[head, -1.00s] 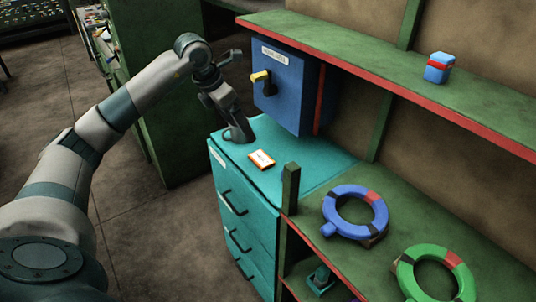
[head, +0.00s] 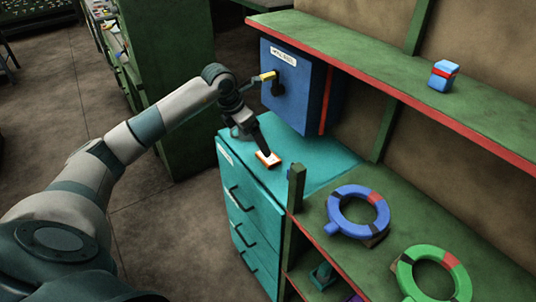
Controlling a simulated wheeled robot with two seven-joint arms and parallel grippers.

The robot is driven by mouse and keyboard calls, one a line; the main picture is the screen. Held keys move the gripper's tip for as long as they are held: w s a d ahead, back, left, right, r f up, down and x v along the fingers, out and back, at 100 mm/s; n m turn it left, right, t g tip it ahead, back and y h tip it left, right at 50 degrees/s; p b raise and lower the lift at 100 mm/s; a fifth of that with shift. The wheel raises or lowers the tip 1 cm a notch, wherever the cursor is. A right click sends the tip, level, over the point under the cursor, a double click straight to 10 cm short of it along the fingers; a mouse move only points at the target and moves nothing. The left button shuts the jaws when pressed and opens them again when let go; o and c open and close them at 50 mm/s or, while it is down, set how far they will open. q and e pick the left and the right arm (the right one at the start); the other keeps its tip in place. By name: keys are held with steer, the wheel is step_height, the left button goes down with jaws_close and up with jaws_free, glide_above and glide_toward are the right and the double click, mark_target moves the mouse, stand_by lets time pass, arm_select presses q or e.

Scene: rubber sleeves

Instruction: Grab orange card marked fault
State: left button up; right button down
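The orange card (head: 268,159) with a white label lies flat on the teal cabinet top (head: 310,160). Its print is too small to read. My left gripper (head: 267,150) points down at the card from above, with its tip over or against the card's far edge. I cannot tell whether it touches the card or how far its fingers are apart. My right gripper is not in view.
A blue box (head: 297,95) with a yellow-tipped handle (head: 266,77) hangs behind the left wrist, close to it. A green shelf (head: 400,85) holds a small blue and red block (head: 443,75). Blue (head: 357,212) and green (head: 433,273) rings lie on the lower right shelf.

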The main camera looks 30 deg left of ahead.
arm_select(q)
steer(key=p+x, duration=0.1)
steer(key=x, duration=0.2)
steer(key=shift+w+f, duration=0.15)
steer(key=shift+f, duration=0.05)
steer(key=shift+w+f, duration=0.1)
steer(key=shift+f, duration=0.2)
steer(key=shift+d, duration=0.1)
steer(key=shift+w+d+f+p, duration=0.15)
steer(key=shift+w+f+p, duration=0.2)
steer(key=shift+p, duration=0.35)
steer(key=p+x, duration=0.2)
steer(key=x, duration=0.1)
steer(key=shift+w+d+f, duration=0.1)
steer(key=shift+w+f, duration=0.1)
steer(key=shift+w, duration=0.2)
steer(key=shift+f, duration=0.3)
steer(key=shift+c, duration=0.5)
steer(key=c, duration=1)
